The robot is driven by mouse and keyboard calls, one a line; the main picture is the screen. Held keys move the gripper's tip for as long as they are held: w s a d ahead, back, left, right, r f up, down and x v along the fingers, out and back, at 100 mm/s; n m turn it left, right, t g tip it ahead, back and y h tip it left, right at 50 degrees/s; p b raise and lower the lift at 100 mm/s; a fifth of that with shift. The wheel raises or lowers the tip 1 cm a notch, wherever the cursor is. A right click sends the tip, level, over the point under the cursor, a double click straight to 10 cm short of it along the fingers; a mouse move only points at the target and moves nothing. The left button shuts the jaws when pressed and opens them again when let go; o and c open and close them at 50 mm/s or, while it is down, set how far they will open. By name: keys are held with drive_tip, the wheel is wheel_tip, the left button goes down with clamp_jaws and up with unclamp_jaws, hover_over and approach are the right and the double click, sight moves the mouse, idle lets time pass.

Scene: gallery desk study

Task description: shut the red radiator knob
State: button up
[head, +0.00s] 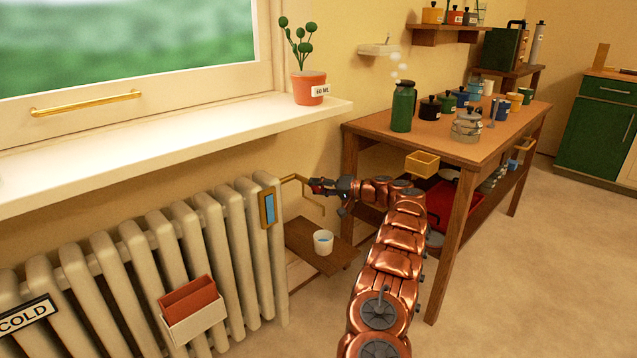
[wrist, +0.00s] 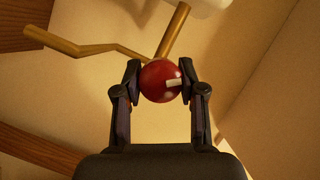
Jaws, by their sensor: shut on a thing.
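The red radiator knob (wrist: 160,82) is a round red ball with a short white mark on its face, in the middle of the wrist view. My gripper (wrist: 161,84) has one finger on each side of it and is shut on it. The knob sits at the end of a brass pipe (wrist: 172,34) beside the radiator. In the head view my gripper (head: 318,186) is at the brass pipe (head: 293,178), just right of the cream radiator (head: 215,235). There the fingers mostly hide the knob.
A small wooden shelf (head: 300,240) with a white cup (head: 323,242) is below my gripper. The window sill (head: 200,128) with a potted plant (head: 309,88) is above. A wooden table (head: 440,140) with a green bottle (head: 403,106) and several pots stands right.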

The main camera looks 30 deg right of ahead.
drive_tip(key=m+t+y, duration=0.1)
drive_tip(key=m, duration=0.2)
drive_tip(key=shift+p, duration=0.35)
drive_tip(key=shift+f+m+t+y, duration=0.1)
drive_tip(key=shift+m+t+y, duration=0.4)
drive_tip(key=shift+m, duration=1.3)
drive_tip(key=o, duration=1.2)
drive_tip(key=shift+c, duration=0.2)
drive_tip(key=shift+s+d, duration=0.1)
drive_tip(key=v, duration=1.1)
drive_tip(key=shift+s+f, duration=0.2)
drive_tip(key=shift+s, duration=0.15)
drive_tip(key=shift+d, duration=0.1)
